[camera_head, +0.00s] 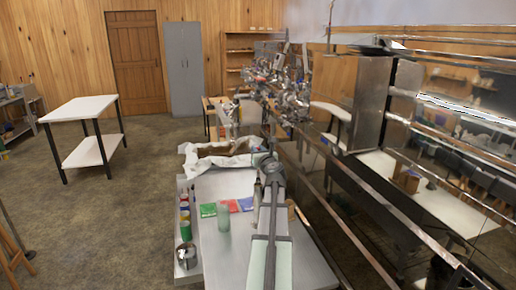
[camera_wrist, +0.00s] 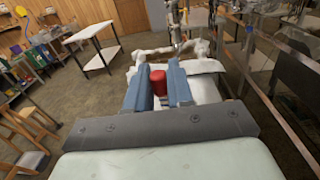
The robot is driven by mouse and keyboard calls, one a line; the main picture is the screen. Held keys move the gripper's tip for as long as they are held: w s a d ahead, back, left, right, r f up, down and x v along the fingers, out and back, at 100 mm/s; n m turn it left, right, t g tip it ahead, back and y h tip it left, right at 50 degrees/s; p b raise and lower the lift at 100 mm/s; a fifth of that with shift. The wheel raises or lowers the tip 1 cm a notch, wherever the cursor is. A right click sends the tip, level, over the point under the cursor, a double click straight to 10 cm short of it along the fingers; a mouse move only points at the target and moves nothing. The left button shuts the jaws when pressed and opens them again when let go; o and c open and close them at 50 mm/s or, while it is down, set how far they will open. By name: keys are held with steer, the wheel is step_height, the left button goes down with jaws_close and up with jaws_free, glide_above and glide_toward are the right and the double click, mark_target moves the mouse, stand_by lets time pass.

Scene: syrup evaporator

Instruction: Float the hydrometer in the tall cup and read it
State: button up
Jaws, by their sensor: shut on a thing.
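My gripper (camera_wrist: 159,72) shows in the wrist view with two blue fingers shut on a red cylindrical thing (camera_wrist: 158,83). I cannot tell what this thing is, as the fingers cover its sides. In the head view my arm reaches away over the steel table (camera_head: 312,262), and it hides the gripper and what it holds. A tall, pale green, translucent cup (camera_head: 224,219) stands upright on the table, left of my arm. No hydrometer can be made out in either view.
Green (camera_head: 208,210) and blue (camera_head: 245,204) flat pieces lie behind the cup, with a red one between. Small containers and a metal pot (camera_head: 186,256) line the table's left side. A cloth-lined box (camera_head: 190,160) stands at the far end. Metal rails (camera_head: 345,215) run along the right.

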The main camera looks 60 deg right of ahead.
steer(key=shift+f, duration=4.05)
steer(key=o, duration=0.9)
steer(key=shift+o, duration=0.3)
steer(key=o, duration=0.8)
steer(key=shift+c, duration=0.2)
steer(key=shift+s, duration=0.1)
steer(key=v, duration=0.7)
steer(key=shift+a, duration=0.15)
steer(key=shift+s, duration=0.1)
